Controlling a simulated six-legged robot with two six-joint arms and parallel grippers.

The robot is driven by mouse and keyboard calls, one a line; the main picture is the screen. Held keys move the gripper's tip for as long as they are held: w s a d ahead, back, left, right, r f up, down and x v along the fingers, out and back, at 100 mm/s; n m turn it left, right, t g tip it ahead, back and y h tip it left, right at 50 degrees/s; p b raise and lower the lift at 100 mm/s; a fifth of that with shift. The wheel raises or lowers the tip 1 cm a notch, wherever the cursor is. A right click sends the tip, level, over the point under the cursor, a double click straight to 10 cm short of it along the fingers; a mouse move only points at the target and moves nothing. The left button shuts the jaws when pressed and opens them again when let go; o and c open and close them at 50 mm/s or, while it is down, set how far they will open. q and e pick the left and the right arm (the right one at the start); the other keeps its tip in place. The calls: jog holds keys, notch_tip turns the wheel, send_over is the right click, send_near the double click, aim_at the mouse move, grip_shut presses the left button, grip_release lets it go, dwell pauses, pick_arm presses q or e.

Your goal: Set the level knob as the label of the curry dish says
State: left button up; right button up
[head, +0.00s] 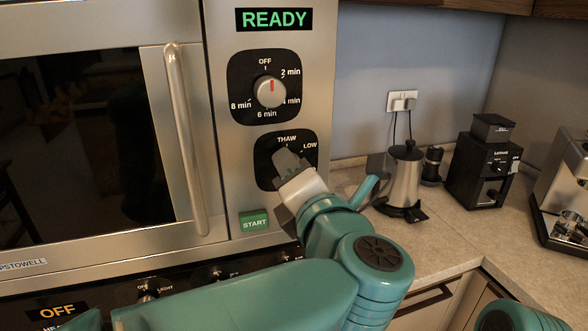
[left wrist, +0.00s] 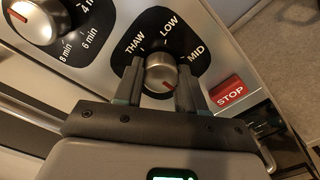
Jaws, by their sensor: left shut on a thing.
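The level knob (left wrist: 160,72) is a silver dial on a black plate (head: 265,148). In the left wrist view THAW, LOW and MID show around it. Its red mark sits at its lower right, away from THAW and LOW; any label on that side is hidden by the gripper. My left gripper (head: 291,163) is shut on the knob, and its two fingers (left wrist: 158,85) lie on either side of it. In the head view the gripper hides the knob. The curry dish and its label are not in view. My right gripper is not in view.
The timer knob (head: 270,92) above points at OFF. The display (head: 274,19) reads READY. The microwave door handle (head: 186,140) is left, the green START button (head: 254,221) below. A red STOP button (left wrist: 230,90) and a kettle (head: 403,175) are to the right.

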pick_arm(q)
jog(key=shift+r, duration=0.1)
dwell(0.3)
jog(key=o, duration=0.9)
jog(key=shift+o, duration=0.8)
jog(key=shift+w+a, duration=0.1)
jog(key=shift+w, duration=0.1)
jog(key=shift+s, duration=0.15)
